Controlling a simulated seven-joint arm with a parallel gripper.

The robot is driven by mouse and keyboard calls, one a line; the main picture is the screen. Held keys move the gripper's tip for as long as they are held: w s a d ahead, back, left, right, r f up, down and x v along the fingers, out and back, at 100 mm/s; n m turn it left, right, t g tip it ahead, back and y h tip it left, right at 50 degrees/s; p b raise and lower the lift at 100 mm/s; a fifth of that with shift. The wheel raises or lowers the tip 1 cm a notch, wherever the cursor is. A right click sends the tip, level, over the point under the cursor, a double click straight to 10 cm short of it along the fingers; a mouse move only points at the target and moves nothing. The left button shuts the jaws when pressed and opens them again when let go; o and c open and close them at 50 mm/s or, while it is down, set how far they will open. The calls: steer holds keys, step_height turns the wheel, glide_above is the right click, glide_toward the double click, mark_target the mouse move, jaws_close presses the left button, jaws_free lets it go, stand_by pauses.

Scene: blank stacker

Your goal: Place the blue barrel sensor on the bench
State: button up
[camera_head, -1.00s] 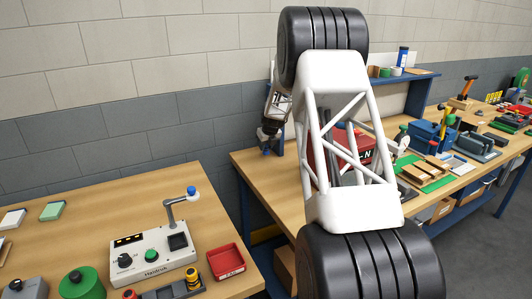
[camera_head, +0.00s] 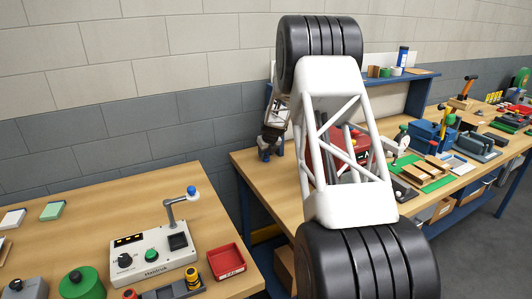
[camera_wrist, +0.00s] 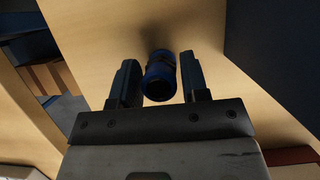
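The blue barrel sensor (camera_wrist: 160,82) is in the wrist view, a blue cylinder with a dark middle band, over the light wood bench top (camera_wrist: 100,35). My gripper (camera_wrist: 158,59) has one dark finger on each side of it. Narrow gaps show between the barrel and both fingers, so the gripper looks open around it. In the head view my gripper (camera_head: 271,150) is low at the left back corner of the far bench (camera_head: 262,185), close to the wall. The barrel is small there and partly hidden by the fingers, apparently at the bench surface.
A red box (camera_head: 350,143) stands right of the gripper, partly hidden by my arm. A dark blue upright surface (camera_wrist: 275,60) is close on the right in the wrist view. The near bench holds a control box (camera_head: 153,254) and a red tray (camera_head: 227,262).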

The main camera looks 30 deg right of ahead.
steer(key=shift+o, duration=1.4)
steer(key=shift+r, duration=0.15)
steer(key=v, duration=1.2)
